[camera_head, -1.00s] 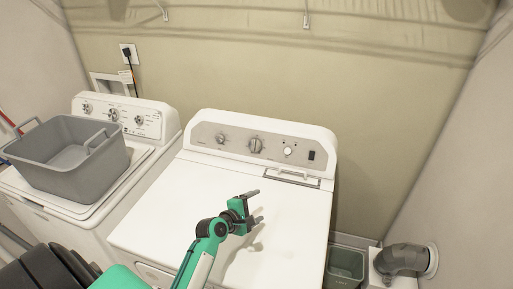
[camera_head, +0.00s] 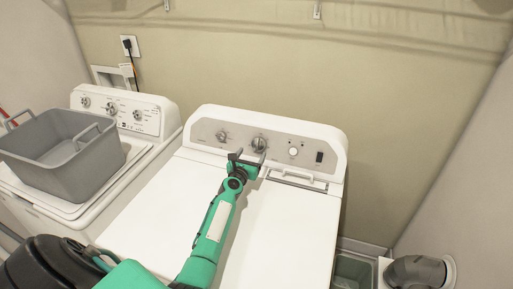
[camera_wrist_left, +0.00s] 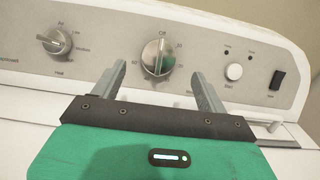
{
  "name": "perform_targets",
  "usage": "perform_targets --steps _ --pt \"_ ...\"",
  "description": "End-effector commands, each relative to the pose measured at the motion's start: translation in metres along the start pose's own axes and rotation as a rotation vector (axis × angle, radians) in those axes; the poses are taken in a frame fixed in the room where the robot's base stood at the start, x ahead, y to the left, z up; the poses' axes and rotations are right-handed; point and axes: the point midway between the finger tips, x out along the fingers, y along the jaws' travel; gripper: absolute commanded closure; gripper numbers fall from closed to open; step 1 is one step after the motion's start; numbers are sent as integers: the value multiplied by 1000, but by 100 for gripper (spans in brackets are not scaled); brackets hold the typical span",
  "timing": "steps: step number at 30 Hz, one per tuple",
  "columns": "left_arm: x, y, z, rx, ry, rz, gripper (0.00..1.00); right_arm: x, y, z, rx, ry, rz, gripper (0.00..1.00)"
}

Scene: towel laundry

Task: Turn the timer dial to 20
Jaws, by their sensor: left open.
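The timer dial (camera_head: 258,144) is the larger silver knob in the middle of the dryer's control panel. In the left wrist view the dial (camera_wrist_left: 157,57) stands with its ridge close to upright, and number marks ring it. My left gripper (camera_head: 250,157) is open and empty, just in front of the panel below the dial. In the left wrist view its two fingers (camera_wrist_left: 155,88) point at the panel, one to each side of the dial's lower part, apart from it. My right gripper is not in view.
A smaller knob (camera_wrist_left: 55,42) is left of the dial. A round white button (camera_wrist_left: 234,71) and a black switch (camera_wrist_left: 277,80) are to its right. A grey basket (camera_head: 62,150) stands on the washer (camera_head: 150,118) at left. The dryer top (camera_head: 285,215) is clear.

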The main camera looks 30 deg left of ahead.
Motion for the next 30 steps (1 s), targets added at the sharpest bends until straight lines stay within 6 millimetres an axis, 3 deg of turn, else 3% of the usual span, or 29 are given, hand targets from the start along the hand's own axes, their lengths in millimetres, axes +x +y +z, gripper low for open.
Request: perform_targets --steps 3,10,24,30 --pt "24 1 -2 4 -1 0 25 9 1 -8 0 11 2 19" --pt "54 0 -2 4 0 -1 25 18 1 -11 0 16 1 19" --pt "65 0 0 2 1 0 25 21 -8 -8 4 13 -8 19" --pt "65 0 0 2 1 0 62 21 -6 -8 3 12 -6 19"
